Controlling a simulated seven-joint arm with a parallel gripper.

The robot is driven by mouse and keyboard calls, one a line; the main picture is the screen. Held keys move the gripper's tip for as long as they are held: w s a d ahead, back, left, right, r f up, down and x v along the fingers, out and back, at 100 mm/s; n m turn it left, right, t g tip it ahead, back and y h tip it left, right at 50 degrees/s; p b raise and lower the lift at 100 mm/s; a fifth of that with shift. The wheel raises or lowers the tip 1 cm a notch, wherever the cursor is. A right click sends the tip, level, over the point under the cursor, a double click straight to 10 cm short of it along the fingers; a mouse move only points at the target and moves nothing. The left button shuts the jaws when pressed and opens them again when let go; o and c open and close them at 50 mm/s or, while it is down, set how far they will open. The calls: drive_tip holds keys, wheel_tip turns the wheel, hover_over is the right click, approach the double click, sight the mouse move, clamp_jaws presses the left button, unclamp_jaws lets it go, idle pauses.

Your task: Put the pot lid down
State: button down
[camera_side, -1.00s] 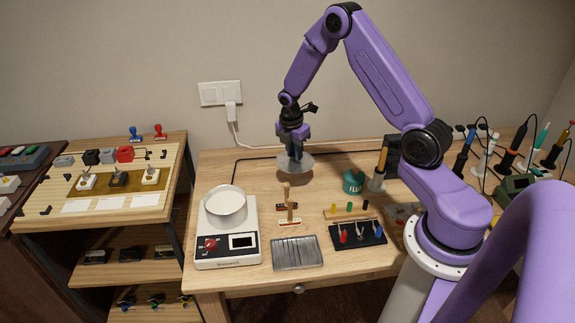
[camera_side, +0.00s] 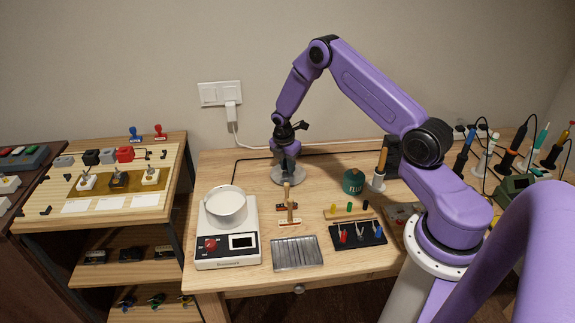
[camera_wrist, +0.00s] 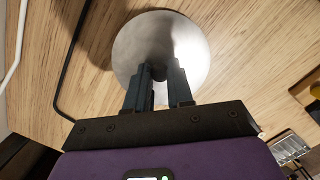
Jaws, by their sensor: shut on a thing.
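The pot lid (camera_side: 274,178) is a round silver metal disc at the back of the wooden table. It also shows in the wrist view (camera_wrist: 160,40), under my fingers. My gripper (camera_side: 286,172) points down over the lid and is shut on its knob, which the fingers hide. The lid looks to be at or very near the table surface; I cannot tell whether it touches. The white pot (camera_side: 226,206) stands open on a hot plate (camera_side: 227,256) at the front left of the table.
A wooden-handled tool (camera_side: 288,200) stands just in front of the lid. A green flux jar (camera_side: 353,182) is to the right. A ridged metal tray (camera_side: 297,253) and a dark rack (camera_side: 358,235) lie at the front. A black cable (camera_wrist: 72,60) runs left of the lid.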

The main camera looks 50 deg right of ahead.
drive_tip(key=shift+f, duration=0.1)
drive_tip(key=c, duration=1)
unclamp_jaws()
